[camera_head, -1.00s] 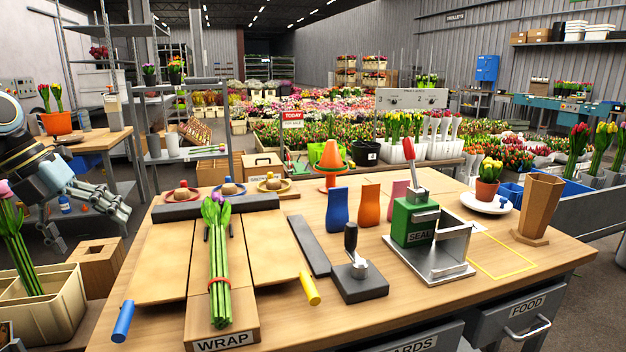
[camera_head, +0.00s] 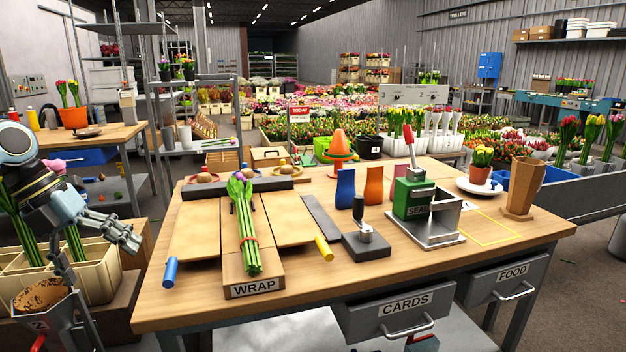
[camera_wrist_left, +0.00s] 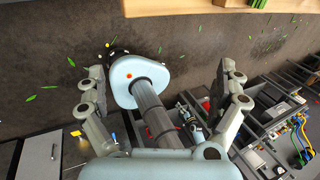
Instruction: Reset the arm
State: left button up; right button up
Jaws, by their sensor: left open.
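My left gripper (camera_head: 98,250) is at the left of the head view, beside the table's left edge and apart from it. Its fingers are spread and hold nothing. In the left wrist view the open gripper (camera_wrist_left: 165,98) points down past my own base at the floor. A bunch of green-stemmed tulips with a red band (camera_head: 243,225) lies on the wooden WRAP board (camera_head: 250,288).
The wooden table (camera_head: 330,275) holds a green SEAL press (camera_head: 413,198), a black-handled lever block (camera_head: 366,245) and blue and orange sleeves. A cream crate (camera_head: 95,262) with tulip stems stands at the left, near my left arm.

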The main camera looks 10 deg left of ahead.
pick_arm(q)
jog(key=s+d+f+n+t+h+b, duration=0.1)
jog(key=s+d+f+n+t+h, duration=0.15)
jog(key=d+f+n, duration=0.5)
jog(key=s+d+f+n+t+h+b, duration=0.1)
jog(key=s+d+f+n+t, duration=0.2)
jog(key=f, duration=0.7)
jog(key=s+d+f+n+t+h, duration=0.2)
jog(key=s+d+f+n+t, duration=0.15)
jog(key=d+f, duration=0.45)
jog(key=s+a+f+n+g+y, duration=0.1)
jog(key=s+a+f+n+y, duration=0.1)
jog(key=s+f+n+y, duration=0.45)
jog(key=s+a+f+n+y, duration=0.15)
jog(key=s+f+n, duration=0.3)
jog(key=f, duration=0.45)
jog(key=s+f+n+g+y, duration=0.1)
jog(key=s+f+g, duration=0.3)
jog(key=s, duration=0.8)
jog(key=s+f+n+g+y, duration=0.1)
jog(key=s+f+n+g, duration=0.2)
jog(key=s, duration=0.8)
notch_tip(320, 180, down, 4)
jog(key=shift+s+a+r+n+g+y+b, duration=0.25)
jog(key=shift+s+a+n+g+y+b, duration=0.15)
jog(key=shift+g, duration=0.8)
